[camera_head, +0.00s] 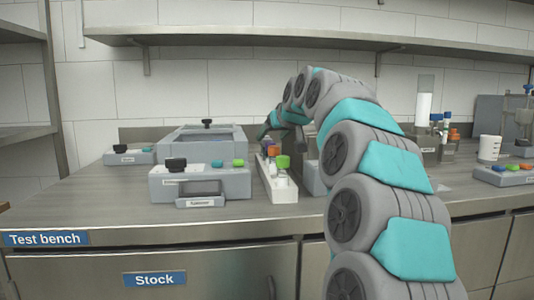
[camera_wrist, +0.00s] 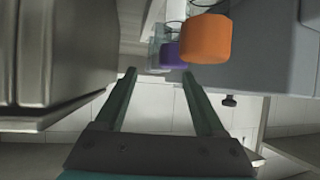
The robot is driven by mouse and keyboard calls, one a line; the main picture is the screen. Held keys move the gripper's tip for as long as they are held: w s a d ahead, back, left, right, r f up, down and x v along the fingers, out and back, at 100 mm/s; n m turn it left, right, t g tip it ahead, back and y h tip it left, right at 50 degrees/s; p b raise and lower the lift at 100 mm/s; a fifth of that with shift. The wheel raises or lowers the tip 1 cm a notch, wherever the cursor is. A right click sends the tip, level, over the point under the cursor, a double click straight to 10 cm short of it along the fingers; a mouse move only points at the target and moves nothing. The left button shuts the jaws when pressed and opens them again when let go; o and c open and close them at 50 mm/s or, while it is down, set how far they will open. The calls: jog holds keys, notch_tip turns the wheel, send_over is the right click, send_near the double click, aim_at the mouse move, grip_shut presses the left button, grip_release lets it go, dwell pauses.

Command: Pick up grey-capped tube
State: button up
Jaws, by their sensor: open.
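A narrow white rack (camera_head: 284,196) on the bench holds a row of capped tubes. A green cap (camera_head: 283,161) is nearest, with an orange cap (camera_head: 273,150) and darker caps behind it. I cannot make out a grey cap for certain in either view. My gripper (camera_wrist: 159,74) is open with nothing between its fingers; in the head view it is small and partly hidden by my arm at the rack's far end. In the wrist view a purple cap (camera_wrist: 172,55) lies just beyond the fingertips, toward the right finger, and a large orange cap (camera_wrist: 207,38) is right of it.
A grey device (camera_head: 200,183) with knobs stands left of the rack, with a lidded grey box (camera_head: 202,143) behind it. A grey block (camera_head: 313,178) is close on the rack's right, partly behind my arm. A shelf (camera_head: 250,37) runs above. The bench front is clear.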

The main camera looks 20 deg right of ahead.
aim_at(267, 140)
jog(key=x, duration=0.5)
grip_shut()
dwell(0.6)
